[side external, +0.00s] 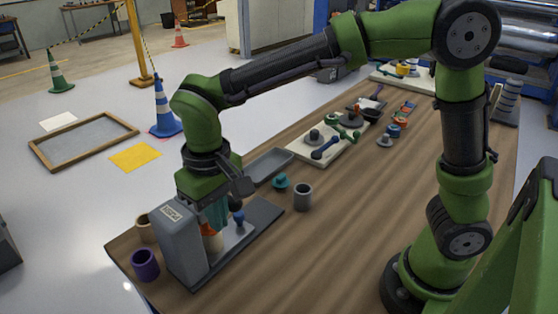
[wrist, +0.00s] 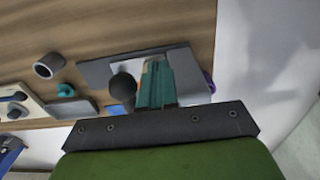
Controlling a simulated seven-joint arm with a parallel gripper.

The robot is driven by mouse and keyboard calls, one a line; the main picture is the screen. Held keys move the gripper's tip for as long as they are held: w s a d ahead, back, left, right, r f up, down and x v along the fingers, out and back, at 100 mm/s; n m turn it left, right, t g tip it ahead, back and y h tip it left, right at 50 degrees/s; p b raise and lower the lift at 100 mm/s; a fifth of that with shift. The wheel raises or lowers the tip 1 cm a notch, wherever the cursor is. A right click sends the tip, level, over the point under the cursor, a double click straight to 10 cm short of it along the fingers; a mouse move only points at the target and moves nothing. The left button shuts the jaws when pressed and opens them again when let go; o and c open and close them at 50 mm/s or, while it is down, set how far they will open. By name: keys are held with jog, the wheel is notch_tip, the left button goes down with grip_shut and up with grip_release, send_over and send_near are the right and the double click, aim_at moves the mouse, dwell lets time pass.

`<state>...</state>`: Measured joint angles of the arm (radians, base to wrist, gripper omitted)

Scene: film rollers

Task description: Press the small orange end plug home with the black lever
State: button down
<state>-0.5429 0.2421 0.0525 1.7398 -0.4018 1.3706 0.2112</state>
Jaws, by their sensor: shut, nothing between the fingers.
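The grey press (side external: 182,245) stands on a flat dark base plate (side external: 262,218) at the table's near left corner. A small orange piece, apparently the end plug (side external: 211,241), shows beside the press body, partly hidden. My gripper's teal fingers (side external: 216,214) are shut and empty, pointing down just above the orange piece; contact cannot be told. In the wrist view the fingers (wrist: 155,85) stand over the base, with an orange sliver beside them. A round dark knob (wrist: 123,87) is just left of them. A dark-blue knob (side external: 239,217) shows in the side view. I cannot clearly make out the black lever.
A purple cup (side external: 146,265) and a tan cup (side external: 146,228) stand left of the press. A grey cup (side external: 303,197), a teal plug (side external: 281,182) and a grey tray (side external: 269,166) lie beyond it. Boards with parts are farther back. The table's right middle is clear.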

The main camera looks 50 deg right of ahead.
aim_at(232, 201)
jog(key=shift+d, duration=0.1)
jog(key=shift+s+d, duration=0.2)
jog(key=shift+d, duration=2.35)
